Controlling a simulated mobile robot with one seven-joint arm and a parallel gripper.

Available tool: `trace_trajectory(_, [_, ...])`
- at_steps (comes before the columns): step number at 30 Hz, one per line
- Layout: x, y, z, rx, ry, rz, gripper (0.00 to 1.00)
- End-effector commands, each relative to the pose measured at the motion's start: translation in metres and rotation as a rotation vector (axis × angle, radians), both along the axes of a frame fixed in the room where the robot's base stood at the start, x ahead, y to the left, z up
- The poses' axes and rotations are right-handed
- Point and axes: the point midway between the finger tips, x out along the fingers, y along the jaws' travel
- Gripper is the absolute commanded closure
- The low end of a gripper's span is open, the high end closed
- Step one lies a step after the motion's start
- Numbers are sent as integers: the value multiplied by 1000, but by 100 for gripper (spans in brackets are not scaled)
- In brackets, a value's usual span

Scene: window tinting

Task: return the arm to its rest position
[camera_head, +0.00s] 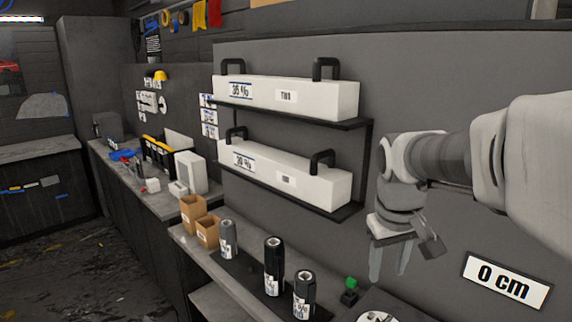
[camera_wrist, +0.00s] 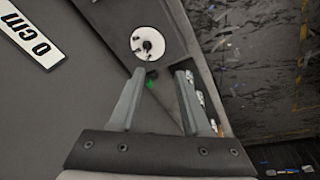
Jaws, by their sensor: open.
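My arm reaches in from the right side of the head view. My gripper (camera_head: 389,262) hangs with its fingers pointing down, in front of the grey wall panel and above the right end of the bench. In the wrist view my gripper (camera_wrist: 161,72) shows two grey fingers spread apart with nothing held between them. Beyond the fingertips lie a small green-topped item (camera_wrist: 150,84) and a round white disc (camera_wrist: 148,42).
Dark bottles (camera_head: 273,266) and small cardboard boxes (camera_head: 195,213) stand on the bench left of my gripper. Two white boxes with black handles sit on wall shelves, the upper one (camera_head: 300,97) above the other. A "0 cm" sign (camera_head: 506,279) is on the wall at right.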

Motion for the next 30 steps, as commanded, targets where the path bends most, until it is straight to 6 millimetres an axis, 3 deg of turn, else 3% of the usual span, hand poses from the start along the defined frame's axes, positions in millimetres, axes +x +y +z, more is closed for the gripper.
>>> trace_trajectory(7, [-63,19,15,24,-115,-54,52])
trace_trajectory(15, [-124,33,10,93,-232,-105,52])
trace_trajectory(21, [-148,39,1,139,-282,-123,52])
trace_trajectory(30, [-155,41,-2,153,-293,-130,52])
